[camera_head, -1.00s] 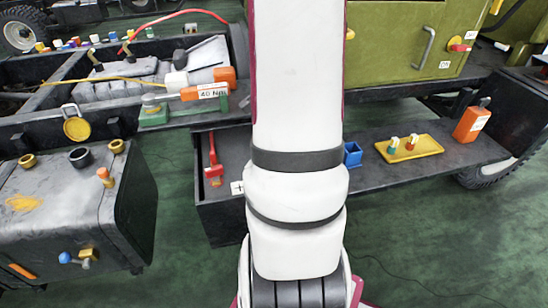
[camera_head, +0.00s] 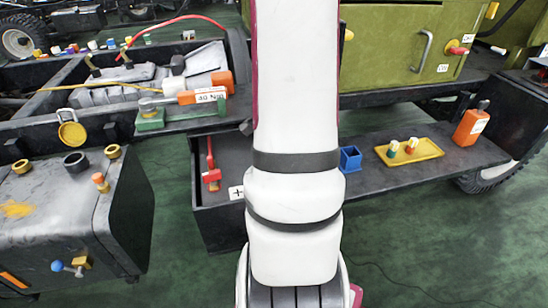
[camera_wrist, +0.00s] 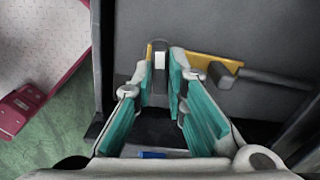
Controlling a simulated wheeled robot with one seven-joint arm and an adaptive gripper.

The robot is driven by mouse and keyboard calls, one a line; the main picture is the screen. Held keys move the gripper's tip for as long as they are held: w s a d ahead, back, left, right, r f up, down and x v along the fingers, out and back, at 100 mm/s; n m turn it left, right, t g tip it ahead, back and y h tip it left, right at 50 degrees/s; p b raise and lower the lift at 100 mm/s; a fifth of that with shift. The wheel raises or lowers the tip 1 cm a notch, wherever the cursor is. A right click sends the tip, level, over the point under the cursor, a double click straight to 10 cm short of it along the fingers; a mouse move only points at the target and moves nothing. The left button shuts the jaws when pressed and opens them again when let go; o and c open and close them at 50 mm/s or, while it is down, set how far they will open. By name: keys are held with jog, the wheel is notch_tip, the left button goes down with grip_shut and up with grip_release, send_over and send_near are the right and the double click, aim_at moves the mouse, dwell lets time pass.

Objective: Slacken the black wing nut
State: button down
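In the wrist view my gripper (camera_wrist: 161,82) has two teal-padded fingers with a narrow gap at the tips. A small upright piece with a dark top and a pale face (camera_wrist: 159,58) stands between the fingertips, in front of a yellow bar (camera_wrist: 214,64). I cannot tell whether the fingers touch it. I cannot make out a black wing nut for certain; this piece may be part of it. A dark rod (camera_wrist: 275,79) runs right from the yellow bar. In the head view my arm hides my gripper and the place where it works.
A dark shelf (camera_head: 380,182) holds a blue box (camera_head: 350,159), a yellow tray (camera_head: 430,149) with small pegs and an orange box (camera_head: 470,127). A red tool (camera_head: 211,178) lies left of my arm. A grey tank (camera_head: 60,205) stands at left. A dark wall edge (camera_wrist: 97,60) is left of my fingers.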

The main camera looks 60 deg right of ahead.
jog(key=shift+n, duration=0.3)
jog(key=n+p, duration=0.2)
jog(key=n, duration=0.2)
jog(key=shift+n, duration=0.3)
jog(key=n+p, duration=0.2)
jog(key=n, duration=0.3)
jog(key=n+p, duration=0.2)
jog(key=n, duration=0.3)
jog(key=shift+n, duration=0.4)
jog(key=n+p, duration=0.2)
jog(key=n, duration=0.2)
jog(key=shift+n, duration=0.3)
jog(key=c, duration=1.6)
grip_release()
